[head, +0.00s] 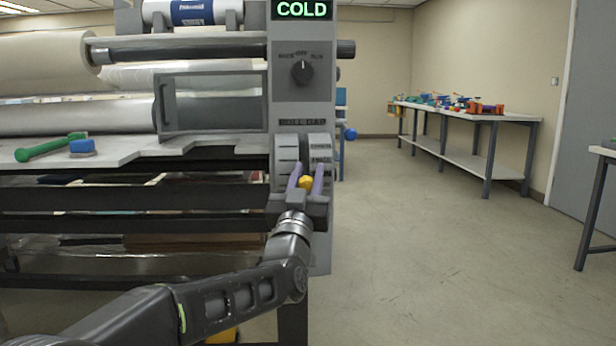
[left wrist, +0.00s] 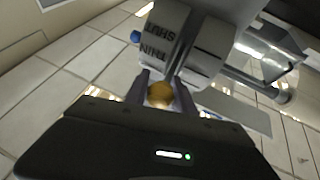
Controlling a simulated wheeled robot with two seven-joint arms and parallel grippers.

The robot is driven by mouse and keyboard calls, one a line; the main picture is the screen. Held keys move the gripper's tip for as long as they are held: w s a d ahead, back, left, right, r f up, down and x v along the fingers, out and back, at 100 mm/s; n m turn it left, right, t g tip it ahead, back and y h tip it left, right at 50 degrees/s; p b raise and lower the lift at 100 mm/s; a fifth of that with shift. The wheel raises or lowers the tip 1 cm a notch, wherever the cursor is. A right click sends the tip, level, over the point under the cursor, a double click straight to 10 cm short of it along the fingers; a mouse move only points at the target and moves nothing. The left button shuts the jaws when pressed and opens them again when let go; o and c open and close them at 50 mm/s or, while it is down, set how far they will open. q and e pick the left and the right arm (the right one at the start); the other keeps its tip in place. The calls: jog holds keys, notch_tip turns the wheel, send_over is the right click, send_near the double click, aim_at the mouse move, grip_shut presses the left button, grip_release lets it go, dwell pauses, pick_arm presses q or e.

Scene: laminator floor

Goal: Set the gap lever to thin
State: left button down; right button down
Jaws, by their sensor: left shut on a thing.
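The gap lever shows as a yellow ball knob (head: 306,183) at the lower end of the laminator's grey control column (head: 303,100). My left gripper (head: 307,174) has its two purple fingers on either side of the knob and is shut on it. In the left wrist view the knob (left wrist: 160,95) sits between the fingers, below a curved label plate (left wrist: 168,42) reading SHUT and THIN, upside down. The lever's stem is mostly hidden. Label plates (head: 319,148) show above the knob in the head view, too small to read surely. My right gripper is not in view.
A dial (head: 302,70) and a COLD display (head: 302,10) sit higher on the column. A green-handled tool (head: 48,148) and a blue brush-like block (head: 82,147) lie on the laminator's shelf. A table (head: 465,112) with colourful items stands back right. The floor between is clear.

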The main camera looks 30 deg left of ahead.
pick_arm(q)
jog(key=c, duration=1.1)
grip_release()
jog(key=shift+d, duration=0.1)
jog(key=shift+o, duration=0.2)
jog(key=v, duration=0.8)
jog(key=shift+p, duration=0.35)
jog(key=shift+w, duration=0.1)
